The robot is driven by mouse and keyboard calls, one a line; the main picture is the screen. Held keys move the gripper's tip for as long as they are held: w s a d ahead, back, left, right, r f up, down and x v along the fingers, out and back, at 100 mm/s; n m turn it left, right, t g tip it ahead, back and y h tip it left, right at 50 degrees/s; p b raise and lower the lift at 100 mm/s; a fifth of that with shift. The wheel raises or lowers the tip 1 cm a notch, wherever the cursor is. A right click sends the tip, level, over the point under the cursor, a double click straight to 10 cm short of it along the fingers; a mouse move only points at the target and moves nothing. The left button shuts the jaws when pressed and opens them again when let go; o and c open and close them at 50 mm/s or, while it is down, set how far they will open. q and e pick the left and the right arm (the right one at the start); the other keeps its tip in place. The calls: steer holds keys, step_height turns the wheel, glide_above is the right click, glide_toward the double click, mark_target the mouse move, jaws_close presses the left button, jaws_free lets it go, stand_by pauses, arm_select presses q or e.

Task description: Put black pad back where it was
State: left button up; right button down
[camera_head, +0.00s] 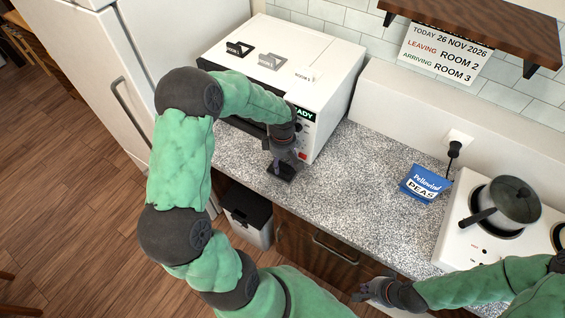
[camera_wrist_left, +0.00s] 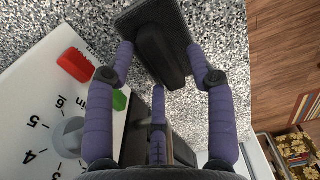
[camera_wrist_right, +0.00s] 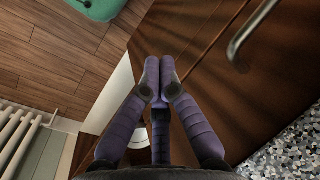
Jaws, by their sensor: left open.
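The black pad (camera_head: 285,174) is a flat dark rectangle on the speckled counter, just in front of the white machine. In the left wrist view the pad (camera_wrist_left: 138,13) shows a raised black handle on top. My left gripper (camera_head: 281,160) is directly over the pad. Its fingers (camera_wrist_left: 160,58) are spread open around the handle; I cannot tell whether they touch it. My right gripper (camera_head: 364,291) is low in front of the cabinet, well away from the pad. In the right wrist view its fingertips (camera_wrist_right: 159,72) are together with nothing between them.
The white machine (camera_head: 335,97) carries a black hooked piece (camera_head: 239,48), a grey one (camera_head: 271,61) and a room label. A sign hangs behind.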

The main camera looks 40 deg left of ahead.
mark_target(282, 163)
arm_select(q)
step_height(282, 163, up, 11)
steer(key=p, duration=0.1)
arm_select(e)
steer(key=shift+r, duration=0.55)
